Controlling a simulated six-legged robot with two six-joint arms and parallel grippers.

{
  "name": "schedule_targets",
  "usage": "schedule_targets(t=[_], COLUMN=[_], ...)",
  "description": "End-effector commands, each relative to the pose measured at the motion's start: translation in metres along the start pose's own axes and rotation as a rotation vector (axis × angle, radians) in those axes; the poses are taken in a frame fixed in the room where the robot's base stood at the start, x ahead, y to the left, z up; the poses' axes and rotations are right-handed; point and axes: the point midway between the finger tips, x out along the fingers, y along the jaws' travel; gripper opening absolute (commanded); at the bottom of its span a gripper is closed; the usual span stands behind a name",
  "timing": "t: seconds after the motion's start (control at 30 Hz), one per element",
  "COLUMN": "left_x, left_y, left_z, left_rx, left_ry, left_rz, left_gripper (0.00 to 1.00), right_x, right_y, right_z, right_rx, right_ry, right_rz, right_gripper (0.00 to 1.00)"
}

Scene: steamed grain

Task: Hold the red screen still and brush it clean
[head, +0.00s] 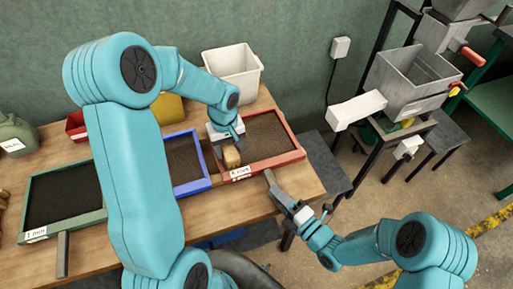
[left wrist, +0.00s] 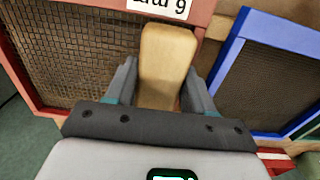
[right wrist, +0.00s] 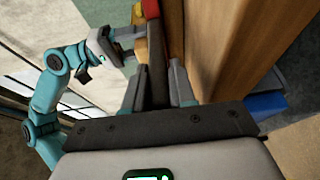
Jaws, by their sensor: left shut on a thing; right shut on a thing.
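The red screen (head: 297,143), a red-framed tray with dark mesh and a white label, lies on the wooden table's right part. My left gripper (head: 226,146) is shut on a pale wooden brush (head: 232,157). The brush is at the red screen's left front corner. In the left wrist view the brush (left wrist: 166,62) stands between the fingers, over the red frame beside the mesh (left wrist: 75,45). Its bristles are hidden, so I cannot tell whether they touch. My right gripper (head: 298,214) is shut on the red screen's dark handle (head: 271,181), which also shows in the right wrist view (right wrist: 157,62).
A blue-framed screen (head: 207,183) lies just left of the red one, and a green-framed screen (head: 103,210) is further left. A white bin (head: 262,66) stands behind the red screen. A metal hopper machine (head: 395,87) stands right of the table.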

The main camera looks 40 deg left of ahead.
Motion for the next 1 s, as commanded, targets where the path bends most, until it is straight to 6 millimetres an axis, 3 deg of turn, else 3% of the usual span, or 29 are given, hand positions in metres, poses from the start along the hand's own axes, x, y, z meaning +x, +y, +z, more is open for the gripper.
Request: schedule_targets(t=[0.53,1.0], left_x=[0.006,0.004], left_y=[0.003,0.036], left_z=[0.000,0.000], left_rx=[0.001,0.001], left_ry=[-0.001,-0.001], left_rz=[0.000,0.000], left_gripper=[0.20,0.20], right_x=[0.000,0.000], right_y=[0.000,0.000], right_z=[0.000,0.000], right_rx=[0.000,0.000], right_ry=[0.000,0.000], right_rz=[0.000,0.000], right_gripper=[0.00,0.00])
